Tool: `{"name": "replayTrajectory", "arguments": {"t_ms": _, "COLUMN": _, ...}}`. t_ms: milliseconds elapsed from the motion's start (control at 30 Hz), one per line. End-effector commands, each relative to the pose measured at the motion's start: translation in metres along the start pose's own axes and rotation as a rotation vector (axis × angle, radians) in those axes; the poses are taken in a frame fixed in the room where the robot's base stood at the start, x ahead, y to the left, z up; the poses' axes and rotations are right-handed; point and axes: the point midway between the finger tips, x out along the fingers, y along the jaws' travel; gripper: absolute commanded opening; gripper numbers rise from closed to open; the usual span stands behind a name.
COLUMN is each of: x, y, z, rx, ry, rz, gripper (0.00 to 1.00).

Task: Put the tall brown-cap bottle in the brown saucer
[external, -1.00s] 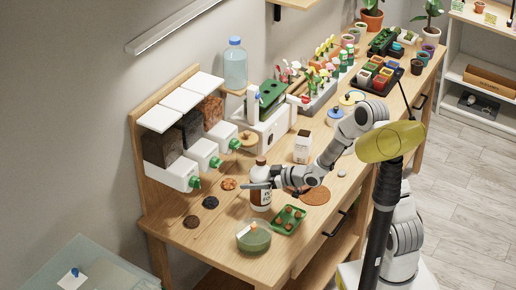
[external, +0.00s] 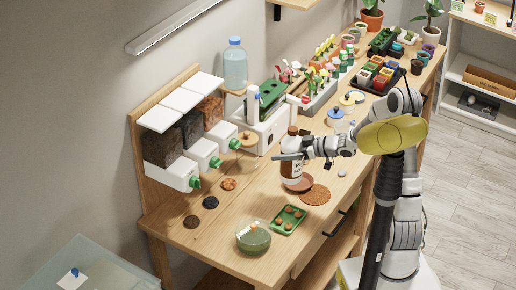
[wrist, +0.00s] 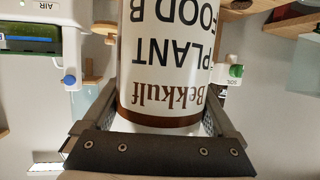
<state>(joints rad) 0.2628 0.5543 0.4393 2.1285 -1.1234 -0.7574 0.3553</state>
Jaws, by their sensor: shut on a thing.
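The tall brown-cap bottle (external: 291,167) is white-labelled and upright in my gripper (external: 291,157). In the wrist view the bottle (wrist: 165,60) fills the middle, its "Bekkulf PLANT FOOD B" label upside down, with my gripper's fingers (wrist: 160,125) on both sides of it. My gripper is shut on the bottle.
Dispensers (external: 185,150) line the left.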

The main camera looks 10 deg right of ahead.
Motion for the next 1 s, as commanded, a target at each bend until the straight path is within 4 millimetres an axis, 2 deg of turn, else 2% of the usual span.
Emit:
{"name": "replayTrajectory", "arguments": {"t_ms": 167, "x": -0.022, "y": 0.025, "z": -0.005, "rx": -0.003, "ry": 0.01, "rz": 0.013, "gripper": 0.03}}
{"name": "replayTrajectory", "arguments": {"t_ms": 400, "x": -0.076, "y": 0.092, "z": 0.001, "rx": 0.001, "ry": 0.02, "rz": 0.039, "gripper": 0.03}}
{"name": "replayTrajectory", "arguments": {"t_ms": 500, "x": -0.097, "y": 0.111, "z": 0.006, "rx": 0.005, "ry": 0.013, "rz": 0.039, "gripper": 0.03}}
{"name": "replayTrajectory", "arguments": {"t_ms": 600, "x": -0.109, "y": 0.121, "z": 0.011, "rx": 0.009, "ry": 0.005, "rz": 0.038, "gripper": 0.03}}
{"name": "replayTrajectory", "arguments": {"t_ms": 667, "x": -0.109, "y": 0.122, "z": 0.013, "rx": 0.011, "ry": 0.003, "rz": 0.036, "gripper": 0.03}}
{"name": "replayTrajectory", "arguments": {"t_ms": 767, "x": -0.096, "y": 0.119, "z": 0.018, "rx": 0.012, "ry": 0.001, "rz": 0.032, "gripper": 0.03}}
{"name": "replayTrajectory", "arguments": {"t_ms": 1000, "x": -0.036, "y": 0.101, "z": 0.031, "rx": 0.014, "ry": 0.0, "rz": 0.031, "gripper": 0.03}}
